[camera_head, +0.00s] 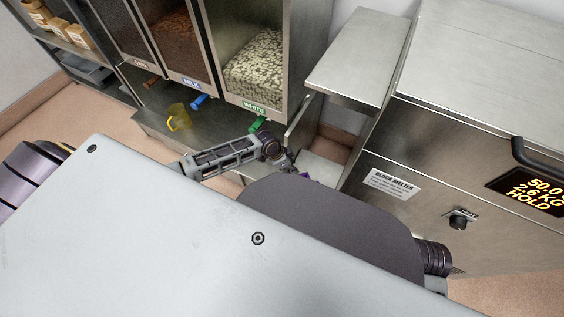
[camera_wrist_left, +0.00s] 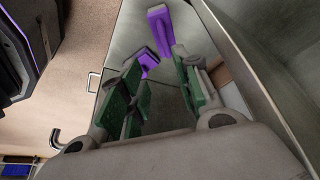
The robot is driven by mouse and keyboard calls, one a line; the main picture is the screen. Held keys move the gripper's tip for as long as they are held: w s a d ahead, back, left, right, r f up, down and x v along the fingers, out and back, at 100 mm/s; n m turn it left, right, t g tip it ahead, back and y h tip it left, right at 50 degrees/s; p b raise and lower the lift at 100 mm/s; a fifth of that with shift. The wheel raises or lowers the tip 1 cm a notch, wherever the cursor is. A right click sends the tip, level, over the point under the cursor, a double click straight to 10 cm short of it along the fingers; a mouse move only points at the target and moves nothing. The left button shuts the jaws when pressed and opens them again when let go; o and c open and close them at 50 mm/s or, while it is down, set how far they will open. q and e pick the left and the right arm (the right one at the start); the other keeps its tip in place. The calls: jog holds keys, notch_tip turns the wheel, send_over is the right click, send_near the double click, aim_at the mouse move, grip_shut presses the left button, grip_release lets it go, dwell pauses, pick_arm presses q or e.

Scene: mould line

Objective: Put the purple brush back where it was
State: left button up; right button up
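My left gripper (camera_head: 293,166) reaches down beside the low open bay between the dispensers and the block melter in the head view. In the left wrist view my left gripper (camera_wrist_left: 160,68) has its green-padded fingers spread apart, with a clear gap between them. A purple brush-like piece (camera_wrist_left: 147,62) shows at the left finger's tip, partly hidden by that finger. A second purple piece (camera_wrist_left: 162,30), long and flat, lies just beyond the fingertips on a grey surface. I cannot tell whether both belong to one brush. Only a sliver of purple (camera_head: 305,175) shows in the head view. My right gripper is out of view.
The block melter (camera_head: 430,170) stands at the right, with a steel shelf (camera_head: 350,70) beside it. Chocolate dispensers with coloured handles, including a green one (camera_head: 257,125), stand behind the arm.

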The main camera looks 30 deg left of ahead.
pick_arm(q)
jog(key=s+d+r+n, duration=0.2)
jog(key=s+d+r, duration=0.4)
jog(key=s+d, duration=0.4)
jog(key=s+a+r+n+t+y, duration=0.1)
jog(key=s+a+r+n, duration=0.3)
jog(key=s+a+r, duration=0.2)
jog(key=shift+s+a+r+n, duration=0.35)
jog(key=shift+s+r+n, duration=0.05)
jog(key=shift+s+r, duration=0.55)
